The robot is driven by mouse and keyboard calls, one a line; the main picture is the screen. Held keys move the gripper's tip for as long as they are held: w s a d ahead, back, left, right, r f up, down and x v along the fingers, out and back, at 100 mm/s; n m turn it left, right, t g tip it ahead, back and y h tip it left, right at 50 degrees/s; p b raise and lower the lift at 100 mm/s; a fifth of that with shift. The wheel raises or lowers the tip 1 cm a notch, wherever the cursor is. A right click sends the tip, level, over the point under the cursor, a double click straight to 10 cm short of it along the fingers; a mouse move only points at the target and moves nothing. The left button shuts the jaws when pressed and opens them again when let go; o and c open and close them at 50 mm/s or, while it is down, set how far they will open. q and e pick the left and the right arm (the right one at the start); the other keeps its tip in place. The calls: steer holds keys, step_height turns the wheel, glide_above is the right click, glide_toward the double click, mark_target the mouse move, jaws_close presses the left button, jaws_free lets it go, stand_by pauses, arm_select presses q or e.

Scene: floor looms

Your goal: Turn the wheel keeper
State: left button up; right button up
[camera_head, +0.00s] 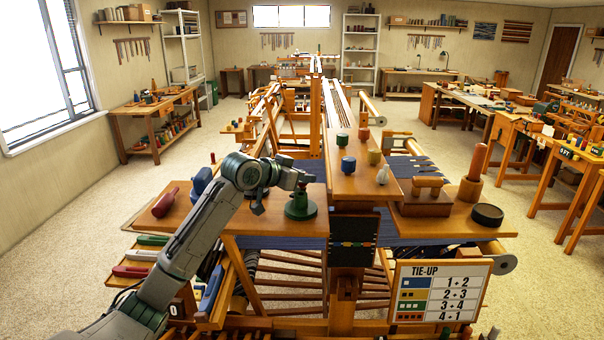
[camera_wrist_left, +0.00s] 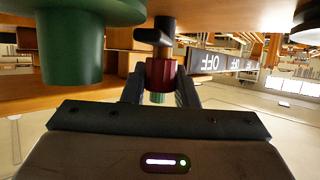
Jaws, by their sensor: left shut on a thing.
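My left gripper (camera_head: 300,184) reaches in from the left over the loom's front left board, beside a green round-based stand (camera_head: 300,207). In the left wrist view, which is upside down, the left gripper's fingers (camera_wrist_left: 159,86) are shut on a dark red collar (camera_wrist_left: 161,73). A black cross-handled piece (camera_wrist_left: 154,36) is in line with the collar. I cannot tell for certain whether this is the wheel keeper. The green stand fills the upper left there (camera_wrist_left: 73,50), close to the gripper but outside its fingers. My right gripper is not in view.
A blue spool (camera_head: 348,165), an olive spool (camera_head: 374,157) and a pale bottle (camera_head: 382,175) stand on the loom's middle board. A dark red bobbin (camera_head: 165,203) lies on the left board. A tie-up sign (camera_head: 440,292) hangs at front right. Open floor lies at left.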

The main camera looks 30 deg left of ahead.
arm_select(q)
steer(key=n+y, duration=0.2)
steer(key=shift+d+y+p, duration=0.15)
steer(key=shift+y+p, duration=0.25)
steer(key=shift+n+y, duration=1.9)
steer(key=shift+y, duration=0.1)
steer(key=o, duration=1)
